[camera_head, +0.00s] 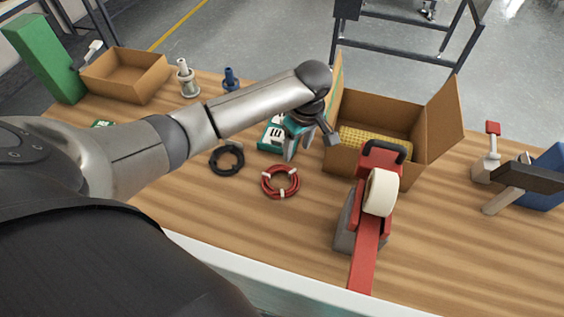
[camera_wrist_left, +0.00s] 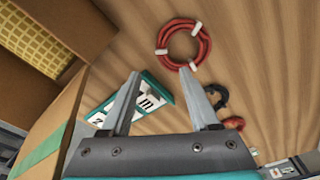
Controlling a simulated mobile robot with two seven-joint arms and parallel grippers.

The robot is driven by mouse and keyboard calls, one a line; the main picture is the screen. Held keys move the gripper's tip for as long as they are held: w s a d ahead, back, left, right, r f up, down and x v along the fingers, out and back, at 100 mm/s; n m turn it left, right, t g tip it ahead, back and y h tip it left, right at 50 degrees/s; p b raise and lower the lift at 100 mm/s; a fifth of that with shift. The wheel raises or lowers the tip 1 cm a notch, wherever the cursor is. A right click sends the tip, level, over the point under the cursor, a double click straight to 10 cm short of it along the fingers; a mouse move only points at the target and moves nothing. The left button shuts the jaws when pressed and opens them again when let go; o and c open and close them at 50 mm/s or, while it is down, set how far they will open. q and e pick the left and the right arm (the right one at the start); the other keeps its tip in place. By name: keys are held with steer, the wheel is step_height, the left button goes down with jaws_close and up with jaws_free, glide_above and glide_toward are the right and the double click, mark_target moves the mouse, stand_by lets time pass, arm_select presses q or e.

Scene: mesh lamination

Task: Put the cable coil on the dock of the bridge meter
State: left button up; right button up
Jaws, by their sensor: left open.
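A red cable coil (camera_head: 267,184) with white ties lies flat on the wooden bench; it also shows in the left wrist view (camera_wrist_left: 206,46). The bridge meter appears to be the teal and white device (camera_head: 270,138) behind it, also in the left wrist view (camera_wrist_left: 155,97). My left gripper partly hides it in both views, and I cannot make out its dock. My left gripper (camera_head: 311,146) is open and empty above the bench, between the meter and the open carton. Its fingers also show in the left wrist view (camera_wrist_left: 161,75).
A black coil (camera_head: 227,173) lies left of the red one. An open carton (camera_head: 383,115) with yellow contents stands right of my gripper. A red tape dispenser (camera_head: 365,237) stands in front of it. A smaller box (camera_head: 125,76) is at far left. The bench front centre is clear.

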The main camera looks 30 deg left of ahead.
arm_select(q)
glide_above(292, 171)
steer(key=f, duration=0.4)
steer(key=shift+d+f+b, duration=0.2)
steer(key=shift+d+b, duration=0.2)
steer(key=shift+a+f, duration=0.1)
steer(key=shift+f, duration=0.35)
steer(key=f, duration=0.2)
steer(key=f+b, duration=0.1)
steer(key=f, duration=0.1)
steer(key=shift+a+f, duration=0.2)
steer(key=shift+f, duration=0.1)
steer(key=shift+s, duration=0.1)
jaws_close()
